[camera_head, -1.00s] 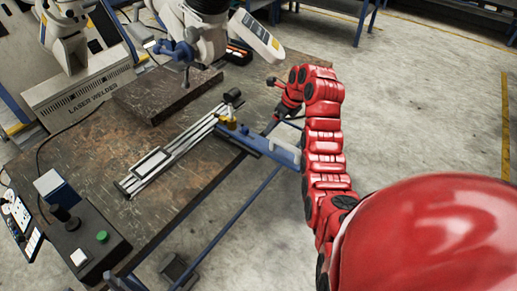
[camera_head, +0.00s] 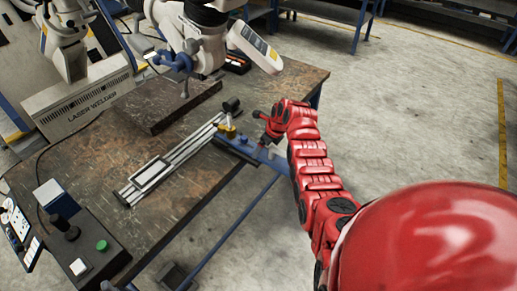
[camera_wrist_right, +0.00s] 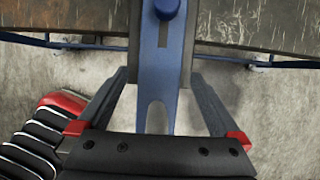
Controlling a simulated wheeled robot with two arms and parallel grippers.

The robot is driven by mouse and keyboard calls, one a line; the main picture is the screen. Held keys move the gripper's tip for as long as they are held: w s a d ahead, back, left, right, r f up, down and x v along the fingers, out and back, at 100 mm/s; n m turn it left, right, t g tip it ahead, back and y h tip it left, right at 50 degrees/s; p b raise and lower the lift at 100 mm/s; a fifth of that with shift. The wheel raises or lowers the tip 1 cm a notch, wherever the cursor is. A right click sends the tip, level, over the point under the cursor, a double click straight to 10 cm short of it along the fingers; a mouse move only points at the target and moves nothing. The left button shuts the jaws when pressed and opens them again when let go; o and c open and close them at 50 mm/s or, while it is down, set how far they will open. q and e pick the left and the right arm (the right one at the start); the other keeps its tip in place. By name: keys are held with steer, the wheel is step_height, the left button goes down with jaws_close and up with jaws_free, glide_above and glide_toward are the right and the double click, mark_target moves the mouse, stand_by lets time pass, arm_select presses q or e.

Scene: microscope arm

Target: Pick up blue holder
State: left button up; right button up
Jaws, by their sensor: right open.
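The blue holder (camera_head: 272,157) is a flat blue bar that sticks out over the right edge of the table, with a yellow-brass knob on its inner part. In the right wrist view the holder (camera_wrist_right: 160,75) shows a slot, a round blue knob and a forked end. My right gripper (camera_head: 268,130) is at the outer part of the holder. In the right wrist view its fingers (camera_wrist_right: 161,45) are open, one on each side of the holder. I cannot tell whether they touch it. My left gripper is not in view.
A metal rail fixture (camera_head: 175,160) lies on the worn table (camera_head: 90,165) beside the holder. A dark block (camera_head: 170,106) and a white machine (camera_head: 195,40) stand behind. A control box (camera_head: 85,250) with a green button is at the front left. Floor to the right is clear.

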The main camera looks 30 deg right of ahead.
steer(key=shift+x, duration=1.1)
steer(key=shift+c, duration=0.3)
jaws_close()
